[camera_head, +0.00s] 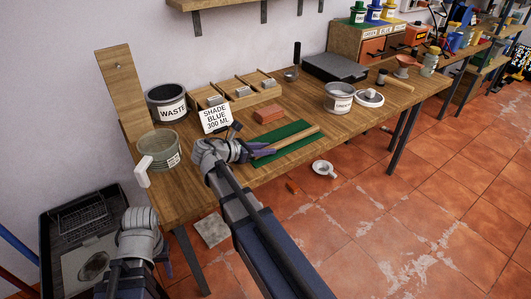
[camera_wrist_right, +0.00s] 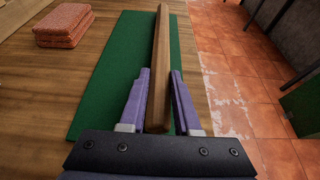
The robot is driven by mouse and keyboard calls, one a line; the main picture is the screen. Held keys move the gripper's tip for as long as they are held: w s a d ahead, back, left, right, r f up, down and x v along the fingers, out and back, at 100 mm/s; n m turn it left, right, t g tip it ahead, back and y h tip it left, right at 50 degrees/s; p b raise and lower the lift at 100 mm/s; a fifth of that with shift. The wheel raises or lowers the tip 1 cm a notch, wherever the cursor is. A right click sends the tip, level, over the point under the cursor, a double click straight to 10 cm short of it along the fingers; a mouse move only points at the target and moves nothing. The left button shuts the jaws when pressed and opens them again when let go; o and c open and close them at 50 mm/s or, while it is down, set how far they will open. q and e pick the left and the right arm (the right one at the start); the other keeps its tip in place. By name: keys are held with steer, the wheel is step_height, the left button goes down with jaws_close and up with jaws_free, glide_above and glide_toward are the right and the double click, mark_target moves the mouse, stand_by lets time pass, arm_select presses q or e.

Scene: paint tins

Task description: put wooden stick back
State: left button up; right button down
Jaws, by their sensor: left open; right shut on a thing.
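The wooden stick (camera_head: 294,139) is long and light brown. It lies lengthwise over the green mat (camera_head: 296,127) near the table's front edge. In the right wrist view the stick (camera_wrist_right: 161,55) runs straight away between the purple fingers of my right gripper (camera_wrist_right: 160,85), which is shut on its near end. In the head view this gripper (camera_head: 262,151) is at the mat's left end. I cannot tell whether the stick touches the mat. My left gripper (camera_head: 166,264) is open, low beside the table's left end, mostly hidden by its own wrist.
A brick-red block of sponges or cloths (camera_head: 267,114) lies just behind the mat. A "SHADE BLUE 300 ML" card (camera_head: 215,118), a WASTE tin (camera_head: 167,103), a clear jug (camera_head: 160,148) and a wooden rack (camera_head: 236,91) stand left. A white-labelled tin (camera_head: 338,97) and mallet (camera_head: 395,81) are right.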

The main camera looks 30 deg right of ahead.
steer(key=c, duration=0.6)
jaws_free()
steer(key=shift+f, duration=0.1)
steer(key=p+v, duration=0.1)
steer(key=v, duration=0.2)
steer(key=p+v, duration=0.1)
steer(key=v, duration=0.2)
steer(key=shift+w+a+r+p, duration=0.25)
steer(key=shift+a+r+p, duration=0.05)
steer(key=shift+r, duration=0.05)
steer(key=shift+s+a+r, duration=0.1)
steer(key=shift+a, duration=0.4)
